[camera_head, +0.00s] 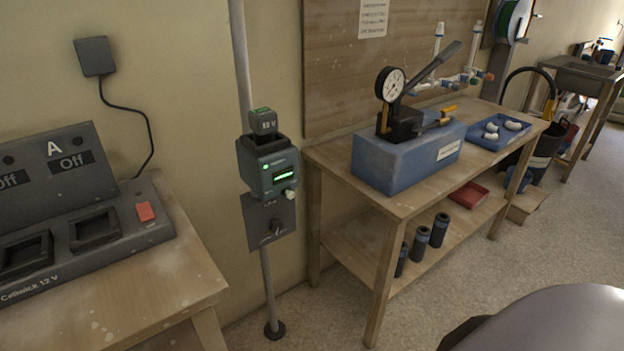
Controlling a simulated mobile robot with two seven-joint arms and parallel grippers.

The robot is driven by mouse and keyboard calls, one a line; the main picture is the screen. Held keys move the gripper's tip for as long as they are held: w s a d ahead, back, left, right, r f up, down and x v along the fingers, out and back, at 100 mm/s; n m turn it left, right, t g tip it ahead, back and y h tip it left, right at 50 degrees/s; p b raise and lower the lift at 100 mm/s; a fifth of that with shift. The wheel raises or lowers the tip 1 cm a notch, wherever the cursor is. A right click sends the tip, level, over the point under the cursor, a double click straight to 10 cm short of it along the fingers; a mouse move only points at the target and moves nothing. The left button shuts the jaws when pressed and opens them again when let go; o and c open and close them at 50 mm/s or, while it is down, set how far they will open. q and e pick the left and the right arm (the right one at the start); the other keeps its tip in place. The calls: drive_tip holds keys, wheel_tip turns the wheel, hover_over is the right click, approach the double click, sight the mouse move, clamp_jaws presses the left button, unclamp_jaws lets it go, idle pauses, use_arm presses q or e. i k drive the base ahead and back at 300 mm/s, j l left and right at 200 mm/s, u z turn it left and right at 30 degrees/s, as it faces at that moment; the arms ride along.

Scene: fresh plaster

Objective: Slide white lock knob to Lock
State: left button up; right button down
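A small white knob (289,193) shows at the lower right of the grey-green device (268,170) mounted on a vertical pole by the wall. The device has a lit green display and a green light. A block marked 12 V (263,122) sits in its top. Below it is a dark plate (269,222) with a small lever or switch and lettering too small to read. I cannot read any Lock marking or tell the knob's setting. Neither gripper is in view.
A charger station (75,250) marked Cellwick 12 V stands on the left wooden table (190,285). At right, a workbench (335,160) carries a blue box (385,163) with a gauge and lever, and a blue tray (481,143). Floor (310,325) shows between the tables.

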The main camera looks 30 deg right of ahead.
sight(291, 194)
drive_tip(key=i+l, duration=0.2)
drive_tip(key=l, duration=0.2)
drive_tip(key=i+l, duration=0.2)
drive_tip(key=l, duration=0.2)
drive_tip(key=i+l, duration=0.2)
drive_tip(key=l, duration=0.2)
